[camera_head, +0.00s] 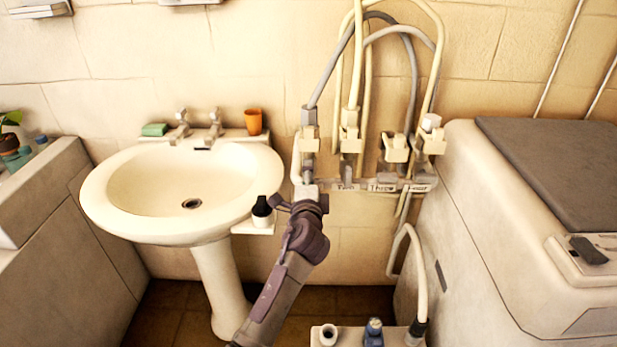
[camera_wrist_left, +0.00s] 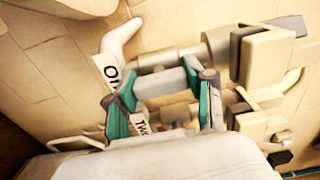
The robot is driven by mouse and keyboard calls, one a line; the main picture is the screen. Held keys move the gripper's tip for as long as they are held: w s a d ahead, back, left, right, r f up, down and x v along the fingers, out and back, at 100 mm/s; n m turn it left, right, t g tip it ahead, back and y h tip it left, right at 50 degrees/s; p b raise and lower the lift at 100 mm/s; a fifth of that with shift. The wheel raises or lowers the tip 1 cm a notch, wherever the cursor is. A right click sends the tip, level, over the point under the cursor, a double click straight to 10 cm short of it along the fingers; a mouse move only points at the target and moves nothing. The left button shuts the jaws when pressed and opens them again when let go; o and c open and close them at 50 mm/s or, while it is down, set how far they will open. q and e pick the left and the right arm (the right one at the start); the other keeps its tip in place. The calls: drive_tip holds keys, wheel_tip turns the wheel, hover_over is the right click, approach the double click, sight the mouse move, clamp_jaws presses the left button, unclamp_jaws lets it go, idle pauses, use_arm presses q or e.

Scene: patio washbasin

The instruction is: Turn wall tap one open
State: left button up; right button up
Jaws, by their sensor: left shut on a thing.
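Several wall taps with hoses stand in a row above a label strip (camera_head: 382,188) reading Two, Three and Four in the head view. Wall tap one (camera_head: 309,140) is the leftmost, with a grey hose fitting on top. My left gripper (camera_head: 308,194) is at its lower end and hides its label there. In the left wrist view the label One (camera_wrist_left: 114,76) shows beside the gripper. There the teal-padded fingers of my left gripper (camera_wrist_left: 163,98) are closed around a grey part of the tap (camera_wrist_left: 160,83). How far the tap is turned cannot be told. My right gripper is not in view.
A washbasin (camera_head: 105,205) stands left of the taps, with a dark-topped bottle (camera_head: 262,207) on a small ledge close to my left gripper. An orange cup (camera_head: 253,122) is on the basin's back edge. A large pale appliance (camera_head: 475,240) blocks the right side.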

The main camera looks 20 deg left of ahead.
use_arm(q)
drive_tip(key=shift+f, duration=0.1)
drive_tip(key=o, duration=1.2)
drive_tip(key=shift+c, duration=0.2)
drive_tip(key=shift+s, duration=0.1)
drive_tip(key=v, duration=1.2)
